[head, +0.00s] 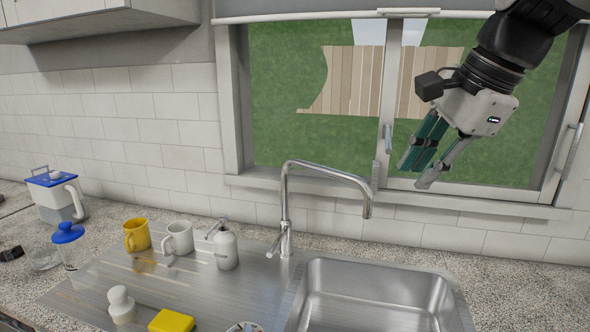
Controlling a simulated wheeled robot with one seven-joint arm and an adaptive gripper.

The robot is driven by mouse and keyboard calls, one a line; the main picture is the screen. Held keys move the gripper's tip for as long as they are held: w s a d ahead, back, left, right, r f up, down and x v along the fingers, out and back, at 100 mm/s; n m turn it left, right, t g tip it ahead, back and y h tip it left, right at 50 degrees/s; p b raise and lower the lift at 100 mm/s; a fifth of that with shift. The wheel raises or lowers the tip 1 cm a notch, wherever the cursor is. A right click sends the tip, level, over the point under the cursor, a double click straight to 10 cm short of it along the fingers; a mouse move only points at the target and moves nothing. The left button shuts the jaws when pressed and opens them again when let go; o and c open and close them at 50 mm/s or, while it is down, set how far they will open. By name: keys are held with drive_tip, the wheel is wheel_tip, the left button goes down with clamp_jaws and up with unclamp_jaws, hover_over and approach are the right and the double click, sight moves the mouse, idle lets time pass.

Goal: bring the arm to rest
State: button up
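My gripper (416,176) hangs in the air at the upper right, in front of the window and above the sink's right side. It points down and to the left. Its two fingers, with teal inner faces, look spread apart. I see nothing held between them. My arm comes in from the top right corner.
A steel sink (375,290) with a tall faucet (285,205) lies below. On the counter left of it are a soap dispenser (227,250), a white mug (179,238), a yellow mug (137,235), a yellow sponge (171,321), a blue-lidded bottle (68,234) and a pitcher (50,195).

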drive_tip(key=s+f+n+h, duration=0.2)
drive_tip(key=s+f+n, duration=1.1)
drive_tip(key=s+n, duration=0.2)
drive_tip(key=shift+s+d+f+n+t+h, duration=0.2)
drive_tip(key=shift+s+n+t+h, duration=0.15)
drive_tip(key=shift+s, duration=0.85)
